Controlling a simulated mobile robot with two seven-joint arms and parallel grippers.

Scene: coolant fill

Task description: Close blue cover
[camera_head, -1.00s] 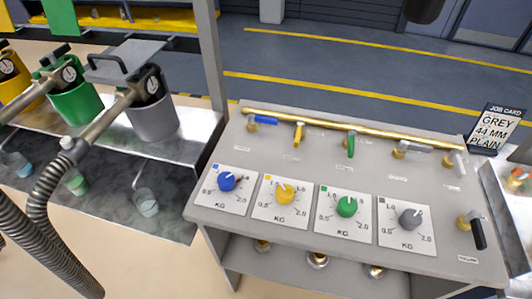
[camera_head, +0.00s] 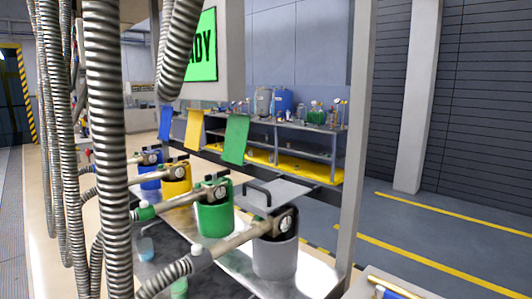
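The blue cover (camera_head: 165,122) stands raised and nearly upright above the blue pot (camera_head: 150,170) at the left of the row. The pot is partly hidden by pipes and hoses. The yellow cover (camera_head: 194,130) and the green cover (camera_head: 236,139) also stand raised behind the yellow pot (camera_head: 176,180) and the green pot (camera_head: 215,215). The grey cover (camera_head: 278,193) lies nearly flat over the grey pot (camera_head: 275,254). Neither of my grippers shows in the head view.
Ribbed hoses (camera_head: 108,150) hang in front at the left, and pipes (camera_head: 232,243) with gauges run to the pots. A grey post (camera_head: 357,130) stands right of them. A shelf (camera_head: 290,145) with bottles is behind. Floor at the right is clear.

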